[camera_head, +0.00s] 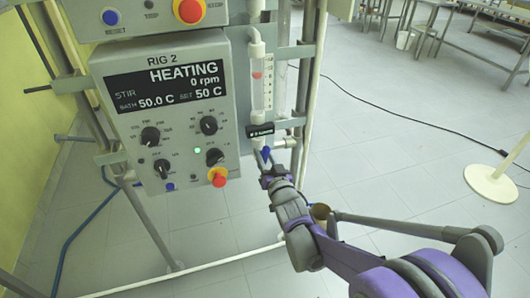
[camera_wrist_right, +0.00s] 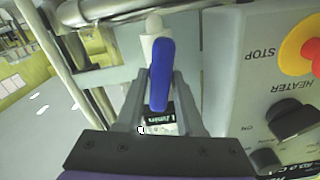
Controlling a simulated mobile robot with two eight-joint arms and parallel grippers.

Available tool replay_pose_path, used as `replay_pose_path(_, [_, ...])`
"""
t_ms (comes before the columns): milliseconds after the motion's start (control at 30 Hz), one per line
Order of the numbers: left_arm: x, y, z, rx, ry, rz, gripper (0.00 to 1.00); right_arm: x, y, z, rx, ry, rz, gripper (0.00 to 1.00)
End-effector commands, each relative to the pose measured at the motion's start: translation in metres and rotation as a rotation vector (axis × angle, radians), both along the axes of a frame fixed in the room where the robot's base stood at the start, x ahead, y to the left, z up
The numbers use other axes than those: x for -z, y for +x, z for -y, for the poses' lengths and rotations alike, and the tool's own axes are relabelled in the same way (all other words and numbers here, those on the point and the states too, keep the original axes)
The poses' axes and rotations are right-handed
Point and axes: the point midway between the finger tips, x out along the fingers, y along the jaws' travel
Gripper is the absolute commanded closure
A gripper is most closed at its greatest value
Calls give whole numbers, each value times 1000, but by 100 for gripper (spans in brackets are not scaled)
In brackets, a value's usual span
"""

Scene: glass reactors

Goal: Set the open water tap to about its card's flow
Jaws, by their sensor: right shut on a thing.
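The water tap shows its blue lever handle (camera_head: 266,152) just below the black flow card (camera_head: 260,131), whose text is too small to read surely. In the right wrist view the blue handle (camera_wrist_right: 160,75) lies between the two fingers of my right gripper (camera_wrist_right: 162,85), which is shut on it. In the head view my right gripper (camera_head: 267,163) reaches up to the handle from below. Above the card stands a clear flow tube (camera_head: 261,95) with a scale and a reddish float (camera_head: 257,75) in its upper part. My left gripper is not in view.
A metal frame post (camera_head: 308,90) rises on the right.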

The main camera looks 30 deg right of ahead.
Motion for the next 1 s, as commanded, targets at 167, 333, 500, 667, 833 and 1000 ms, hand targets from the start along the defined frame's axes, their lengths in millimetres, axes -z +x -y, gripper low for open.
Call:
replay_pose_path(167, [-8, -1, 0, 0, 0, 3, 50, 0, 0, 1, 0, 90, 22, 100])
replay_pose_path(333, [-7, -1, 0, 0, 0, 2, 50, 1, 0, 1, 0, 95, 23, 100])
replay_pose_path(500, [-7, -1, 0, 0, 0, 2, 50, 1, 0, 1, 0, 94, 23, 53])
replay_pose_path(667, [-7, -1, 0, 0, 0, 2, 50, 1, 0, 1, 0, 93, 22, 43])
replay_pose_path(833, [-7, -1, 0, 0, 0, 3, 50, 1, 0, 1, 0, 92, 22, 43])
replay_pose_path(1000, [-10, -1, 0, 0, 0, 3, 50, 0, -14, -2, 0, 92, 22, 43])
